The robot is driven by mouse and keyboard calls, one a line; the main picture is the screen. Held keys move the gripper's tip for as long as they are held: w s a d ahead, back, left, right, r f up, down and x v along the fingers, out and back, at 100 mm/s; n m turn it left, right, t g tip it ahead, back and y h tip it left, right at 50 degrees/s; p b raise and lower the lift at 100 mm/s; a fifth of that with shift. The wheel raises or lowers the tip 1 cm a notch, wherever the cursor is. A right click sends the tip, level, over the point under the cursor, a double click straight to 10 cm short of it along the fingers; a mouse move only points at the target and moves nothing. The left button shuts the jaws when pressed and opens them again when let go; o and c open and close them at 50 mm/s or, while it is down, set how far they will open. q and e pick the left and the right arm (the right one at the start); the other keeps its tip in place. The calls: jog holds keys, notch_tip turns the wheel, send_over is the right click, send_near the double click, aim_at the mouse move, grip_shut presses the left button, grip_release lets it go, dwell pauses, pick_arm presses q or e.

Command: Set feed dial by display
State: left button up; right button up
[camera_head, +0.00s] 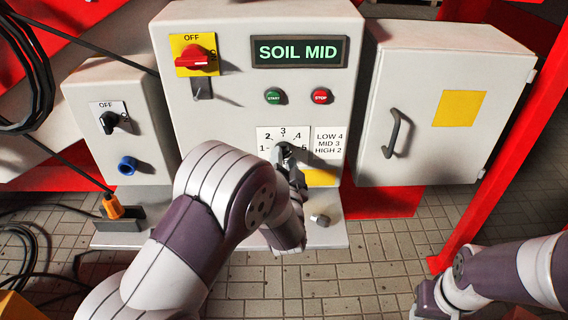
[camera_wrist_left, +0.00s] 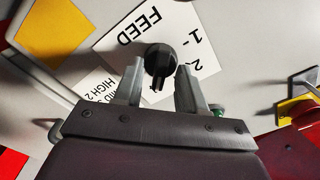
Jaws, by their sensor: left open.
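The display (camera_head: 300,51) reads "SOIL MID". The card (camera_head: 328,142) beside the dial lists LOW 4, MID 3, HIGH 2. The feed dial's scale (camera_head: 283,131) runs from 1 to 5. In the head view my left gripper (camera_head: 286,152) is at the dial and largely hides its knob. In the left wrist view the round black knob (camera_wrist_left: 160,58) lies in line with the gap between the open fingers (camera_wrist_left: 160,82). I cannot tell whether they touch it or which number it points to. My right gripper (camera_head: 436,302) is low at the right, away from the panel; its jaws are unclear.
Above the dial are a red rotary switch (camera_head: 196,57), a green START button (camera_head: 274,96) and a red STOP button (camera_head: 321,96). A smaller switch box (camera_head: 122,130) stands left, a closed cabinet (camera_head: 440,100) right. A loose grey piece (camera_head: 320,220) lies on the ledge below.

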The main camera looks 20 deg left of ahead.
pick_arm(q)
jog(key=shift+c, duration=0.3)
grip_shut()
jog(key=n+b, duration=0.1)
jog(key=n, duration=0.3)
jog(key=shift+f+n, duration=0.1)
jog(key=shift+n, duration=0.2)
jog(key=shift+n+b, duration=0.65)
jog(key=shift+n, duration=1.45)
jog(key=shift+o, duration=0.3)
grip_release()
